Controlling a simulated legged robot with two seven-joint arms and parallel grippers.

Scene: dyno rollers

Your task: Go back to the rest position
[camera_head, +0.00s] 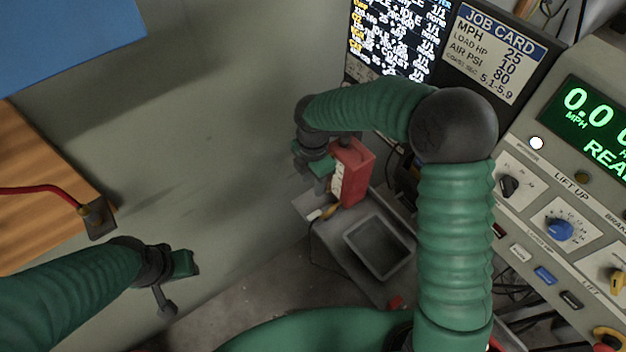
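My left arm comes in from the lower left, and its gripper (176,283) hangs over the grey floor area with nothing between its fingers. Its two fingers look spread apart. My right arm bends over from the right, and its gripper (328,165) points down at a red box (356,172) with a white labelled face. The gripper overlaps the box's left and upper side in the picture. I cannot tell whether its fingers touch or hold the box, as they are partly hidden.
A grey stand with a recessed tray (379,246) lies below the red box. A control panel (560,229) with knobs, a screen (397,38) and a job card (487,52) fill the right side. A wooden surface (45,205) with a red cable is at left.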

